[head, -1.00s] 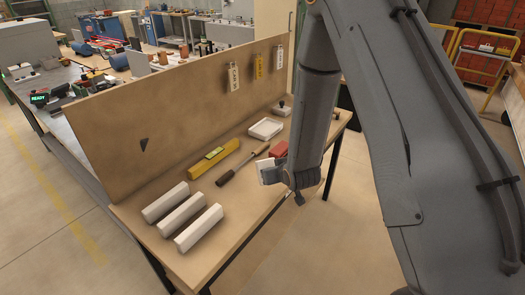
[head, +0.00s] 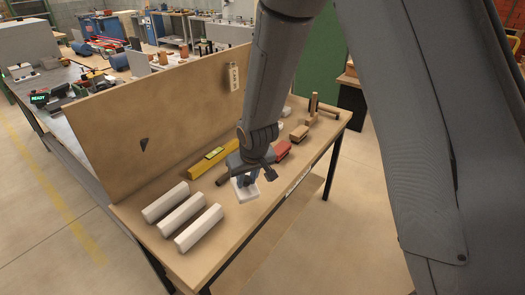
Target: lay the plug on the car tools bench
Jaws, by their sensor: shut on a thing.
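The plug (head: 248,194) appears as a small pale, blocky piece under my gripper (head: 243,179). My gripper points down and is shut on it; the fingers cover its upper part. It is low over the front middle of the wooden car tools bench (head: 240,226). I cannot tell whether its underside touches the bench top. My arm comes down from the top of the head view and hides part of the bench behind it.
Several long white bars (head: 165,202) lie left of the plug. A yellow level (head: 203,163) and dark tool handle (head: 222,181) lie behind. Red (head: 282,150) and brown (head: 299,132) blocks are to the right.

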